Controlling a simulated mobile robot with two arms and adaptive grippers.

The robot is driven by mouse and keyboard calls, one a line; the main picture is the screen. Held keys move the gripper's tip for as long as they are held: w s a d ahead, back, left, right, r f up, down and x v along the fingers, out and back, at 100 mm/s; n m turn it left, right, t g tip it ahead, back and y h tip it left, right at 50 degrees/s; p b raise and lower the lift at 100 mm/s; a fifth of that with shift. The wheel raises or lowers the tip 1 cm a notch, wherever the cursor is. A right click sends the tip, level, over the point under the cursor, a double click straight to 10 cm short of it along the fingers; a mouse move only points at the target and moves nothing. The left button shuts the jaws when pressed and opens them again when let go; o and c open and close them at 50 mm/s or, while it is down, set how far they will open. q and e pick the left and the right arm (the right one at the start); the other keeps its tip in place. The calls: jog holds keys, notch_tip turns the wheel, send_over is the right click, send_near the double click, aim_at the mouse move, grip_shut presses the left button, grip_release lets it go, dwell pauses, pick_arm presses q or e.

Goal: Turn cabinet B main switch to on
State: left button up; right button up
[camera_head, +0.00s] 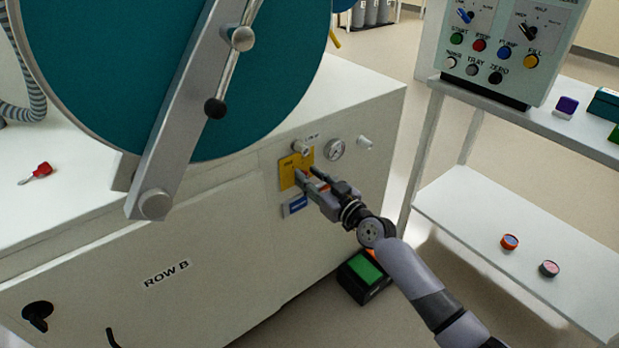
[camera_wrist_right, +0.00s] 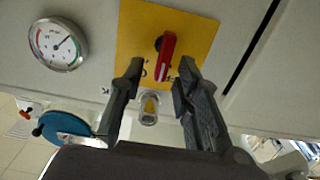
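The main switch is a red handle (camera_wrist_right: 165,57) on a yellow plate (camera_wrist_right: 190,30) in the right wrist view. Its long side runs nearly up and down in that picture. The yellow plate (camera_head: 288,172) also shows on the front of the white cabinet marked ROW B (camera_head: 210,255) in the head view, where my gripper largely hides the switch. My right gripper (camera_head: 304,180) is at the plate. In the wrist view its fingers (camera_wrist_right: 160,72) are spread, one on each side of the red handle, with visible gaps. My left gripper is out of view.
A pressure gauge (camera_head: 335,149) and a knob (camera_head: 365,142) sit close to the plate, with a blue label (camera_head: 295,205) below it. A green-topped pedal (camera_head: 363,270) is on the floor. A control panel (camera_head: 490,75) stands on a shelf unit (camera_head: 500,215) at right.

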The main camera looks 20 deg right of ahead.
jog(key=shift+w+a, duration=0.15)
jog(key=shift+w, duration=0.05)
jog(key=shift+c, duration=0.5)
grip_shut()
